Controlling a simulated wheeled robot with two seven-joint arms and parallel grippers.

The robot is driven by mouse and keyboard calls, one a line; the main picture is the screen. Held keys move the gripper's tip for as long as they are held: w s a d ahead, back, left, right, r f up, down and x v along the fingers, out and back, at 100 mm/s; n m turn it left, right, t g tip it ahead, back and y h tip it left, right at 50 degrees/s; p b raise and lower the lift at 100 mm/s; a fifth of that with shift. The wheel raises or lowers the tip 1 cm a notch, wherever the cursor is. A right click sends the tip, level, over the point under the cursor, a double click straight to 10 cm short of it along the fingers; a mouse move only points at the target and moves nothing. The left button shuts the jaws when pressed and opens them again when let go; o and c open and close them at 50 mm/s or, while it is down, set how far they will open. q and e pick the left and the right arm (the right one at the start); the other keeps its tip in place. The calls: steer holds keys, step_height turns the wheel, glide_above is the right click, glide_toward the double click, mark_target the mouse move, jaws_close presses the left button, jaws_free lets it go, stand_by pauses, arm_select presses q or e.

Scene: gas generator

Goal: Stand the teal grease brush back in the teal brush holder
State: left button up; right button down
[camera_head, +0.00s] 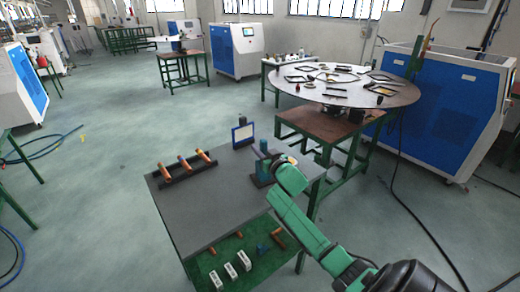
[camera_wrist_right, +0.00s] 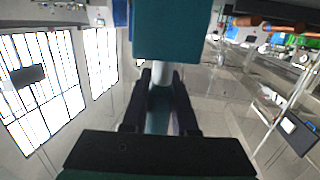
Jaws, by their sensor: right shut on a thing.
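The teal brush holder (camera_head: 262,172) stands near the right side of the grey tabletop. My right gripper (camera_head: 270,160) is at the holder, its arm reaching in from the lower right. In the right wrist view, my right gripper (camera_wrist_right: 158,105) is shut on the teal grease brush (camera_wrist_right: 158,118), which lies between the two dark fingers. A pale part of the brush (camera_wrist_right: 160,72) meets a large teal block (camera_wrist_right: 172,32) just beyond the fingertips. I cannot tell whether that block is the holder or part of the brush. My left gripper is not in view.
A dark rack with copper-coloured rods (camera_head: 188,168) lies on the left of the grey table (camera_head: 210,205). A blue-framed panel (camera_head: 243,133) stands behind the holder. White blocks (camera_head: 230,270) lie on the green lower shelf. The tabletop's front middle is clear. A round table (camera_head: 345,95) stands beyond.

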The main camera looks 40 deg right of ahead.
steer(key=shift+f, duration=0.35)
steer(key=c, duration=0.6)
jaws_free()
steer(key=b+v, duration=0.1)
steer(key=v, duration=1.3)
steer(key=shift+s, duration=0.3)
